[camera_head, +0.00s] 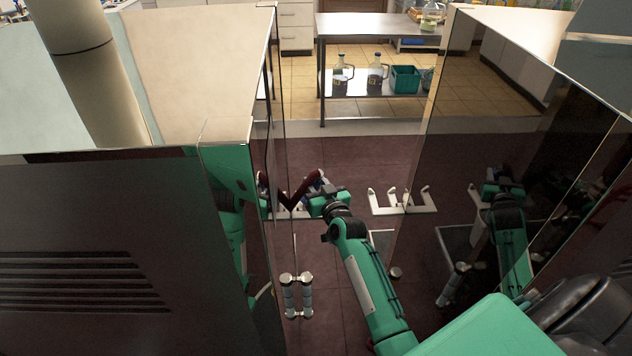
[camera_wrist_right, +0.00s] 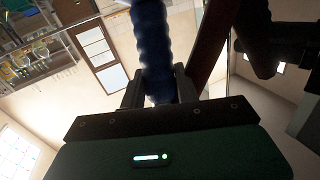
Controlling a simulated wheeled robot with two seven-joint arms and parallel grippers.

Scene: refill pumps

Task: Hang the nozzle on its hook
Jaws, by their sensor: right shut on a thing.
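My right gripper (camera_head: 318,188) reaches forward between two glossy panels. It is shut on the nozzle, whose blue ribbed part (camera_wrist_right: 155,50) stands between the fingers in the right wrist view. A dark red bar (camera_wrist_right: 210,45) is beside the blue part in that view. In the head view a dark red piece (camera_head: 306,187) shows just left of the gripper, close to the left panel, where it seems mirrored. A white pronged bracket (camera_head: 403,203), perhaps the hook, is right of the gripper and apart from it. My left gripper is not seen.
A glossy left panel (camera_head: 262,190) and right panel (camera_head: 530,150) flank the arm and carry reflections. A metal handle (camera_head: 297,295) is low on the left. Behind, a steel table (camera_head: 375,25) has jugs (camera_head: 342,74) and a green bin (camera_head: 404,79) on its lower shelf.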

